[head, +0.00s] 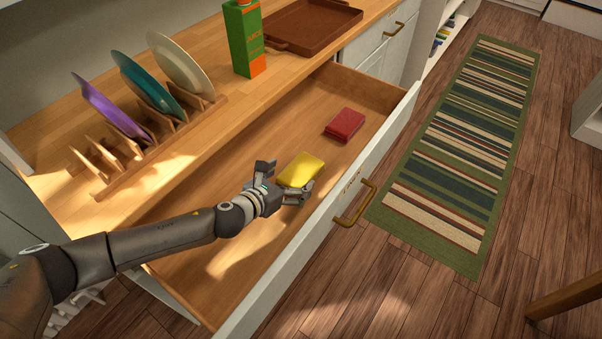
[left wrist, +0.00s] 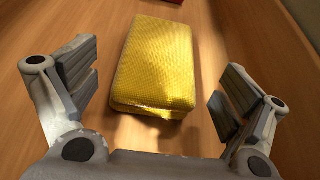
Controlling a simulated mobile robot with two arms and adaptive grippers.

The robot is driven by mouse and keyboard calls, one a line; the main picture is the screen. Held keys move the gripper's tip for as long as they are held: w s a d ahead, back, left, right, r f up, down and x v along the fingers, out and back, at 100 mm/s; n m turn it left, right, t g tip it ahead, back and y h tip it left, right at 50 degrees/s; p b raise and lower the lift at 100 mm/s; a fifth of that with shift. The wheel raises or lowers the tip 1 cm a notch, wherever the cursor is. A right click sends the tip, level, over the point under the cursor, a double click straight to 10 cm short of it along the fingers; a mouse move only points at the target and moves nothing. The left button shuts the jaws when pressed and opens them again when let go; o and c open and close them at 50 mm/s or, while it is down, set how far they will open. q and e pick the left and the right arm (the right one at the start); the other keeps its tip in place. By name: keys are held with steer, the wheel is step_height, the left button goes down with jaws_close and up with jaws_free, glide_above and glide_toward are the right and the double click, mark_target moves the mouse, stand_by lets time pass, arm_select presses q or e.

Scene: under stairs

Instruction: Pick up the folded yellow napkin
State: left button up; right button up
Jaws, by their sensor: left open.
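The folded yellow napkin (head: 301,169) lies flat on the bottom of the open wooden drawer (head: 215,265). My left gripper (head: 283,180) is inside the drawer, open, at the napkin's near end. In the left wrist view the napkin (left wrist: 155,65) lies ahead and between the two spread fingers of the gripper (left wrist: 150,95). Bare wood shows between the napkin and each finger, with the left finger closer to it. My right gripper is not in view.
A folded red napkin (head: 345,124) lies farther back in the drawer. The drawer's front wall with its brass handle (head: 355,203) borders the right side. On the counter stand a plate rack (head: 150,150), a green carton (head: 244,38) and a brown tray (head: 305,25).

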mark_target(299, 171)
arm_select(q)
steer(key=shift+b+x, duration=0.3)
steer(key=shift+x, duration=2.25)
steer(key=shift+w+r, duration=0.1)
steer(key=shift+r, duration=0.05)
steer(key=c, duration=0.8)
